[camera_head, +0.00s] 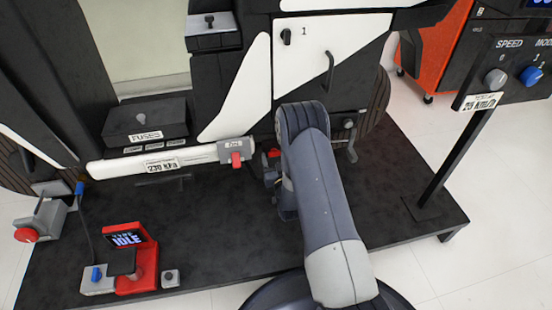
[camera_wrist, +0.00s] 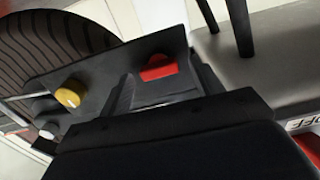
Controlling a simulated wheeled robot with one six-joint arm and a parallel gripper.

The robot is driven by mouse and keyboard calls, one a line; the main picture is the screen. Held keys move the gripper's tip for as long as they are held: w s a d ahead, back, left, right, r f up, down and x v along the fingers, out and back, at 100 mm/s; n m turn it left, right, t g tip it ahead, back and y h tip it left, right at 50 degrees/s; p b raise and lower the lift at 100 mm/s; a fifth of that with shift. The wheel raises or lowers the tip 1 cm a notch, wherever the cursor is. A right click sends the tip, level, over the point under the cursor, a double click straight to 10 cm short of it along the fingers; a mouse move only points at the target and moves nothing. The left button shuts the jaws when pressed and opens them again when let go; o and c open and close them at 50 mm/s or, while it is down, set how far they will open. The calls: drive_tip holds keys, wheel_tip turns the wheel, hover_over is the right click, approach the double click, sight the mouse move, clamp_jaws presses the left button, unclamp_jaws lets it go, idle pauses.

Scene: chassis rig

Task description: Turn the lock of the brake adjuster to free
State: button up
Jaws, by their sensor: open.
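In the head view, a bit of red (camera_head: 273,153) shows beside my gripper (camera_head: 270,172), and my arm hides most of the panel.
A tyre (camera_wrist: 60,45) lies behind the panel. A red display unit reading IDLE (camera_head: 127,240) stands at front left. A post (camera_head: 455,155) stands right.

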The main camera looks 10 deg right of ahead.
drive_tip(key=shift+s, duration=0.1)
drive_tip(key=s+p, duration=0.3)
drive_tip(key=s, duration=0.7)
drive_tip(key=shift+s, duration=0.35)
drive_tip(key=shift+w, duration=0.1)
drive_tip(key=w+b, duration=0.3)
drive_tip(key=w, duration=0.7)
drive_tip(key=shift+w, duration=0.4)
drive_tip(key=shift+n, duration=0.5)
drive_tip(key=shift+m, duration=0.4)
